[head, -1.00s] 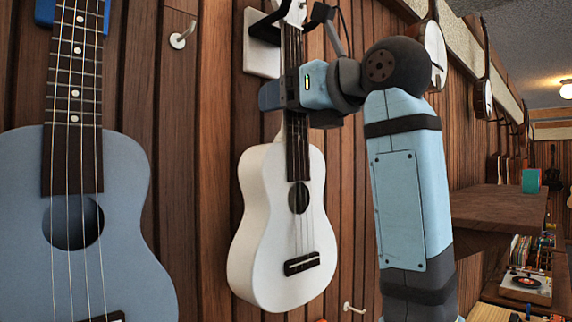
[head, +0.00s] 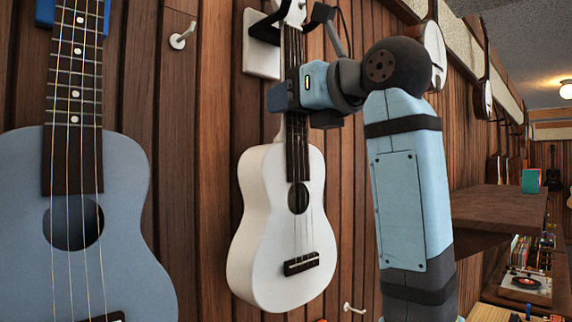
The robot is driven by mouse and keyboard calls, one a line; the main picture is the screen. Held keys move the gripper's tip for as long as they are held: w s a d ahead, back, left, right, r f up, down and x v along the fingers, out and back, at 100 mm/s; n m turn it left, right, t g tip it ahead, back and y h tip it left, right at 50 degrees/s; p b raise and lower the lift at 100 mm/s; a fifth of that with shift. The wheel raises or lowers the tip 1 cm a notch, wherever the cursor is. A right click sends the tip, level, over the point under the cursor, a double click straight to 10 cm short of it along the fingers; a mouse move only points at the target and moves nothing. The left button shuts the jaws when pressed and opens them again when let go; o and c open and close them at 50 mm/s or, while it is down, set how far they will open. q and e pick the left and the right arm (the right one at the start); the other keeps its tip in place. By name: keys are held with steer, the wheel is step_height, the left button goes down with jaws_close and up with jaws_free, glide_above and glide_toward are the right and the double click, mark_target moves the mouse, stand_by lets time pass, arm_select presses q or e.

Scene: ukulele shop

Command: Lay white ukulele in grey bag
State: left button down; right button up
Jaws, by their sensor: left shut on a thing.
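The white ukulele (head: 272,235) hangs upright against the wood-slat wall, its neck running up to a dark wall hanger (head: 268,20) on a white plate. My left gripper (head: 288,95) is at its dark neck above the body, shut on the neck. The gripper hides part of the neck, and the top of the headstock is cut off by the frame. My right gripper is not in view. No grey bag shows in this view.
A blue-grey ukulele (head: 125,200) hangs close by at the left. Empty wall hooks (head: 183,36) and (head: 353,308) stick out near the white ukulele. A brown shelf (head: 500,203) juts out at the right, with a record player (head: 525,283) lower down.

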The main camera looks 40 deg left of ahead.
arm_select(q)
steer(key=shift+r, duration=0.15)
steer(key=shift+r, duration=1.2)
steer(key=shift+d, duration=0.15)
steer(key=shift+s+d, duration=0.2)
steer(key=shift+d, duration=2.3)
steer(key=shift+s+d, duration=0.15)
steer(key=shift+d, duration=1.3)
steer(key=shift+s+d, duration=0.1)
steer(key=shift+d, duration=1.3)
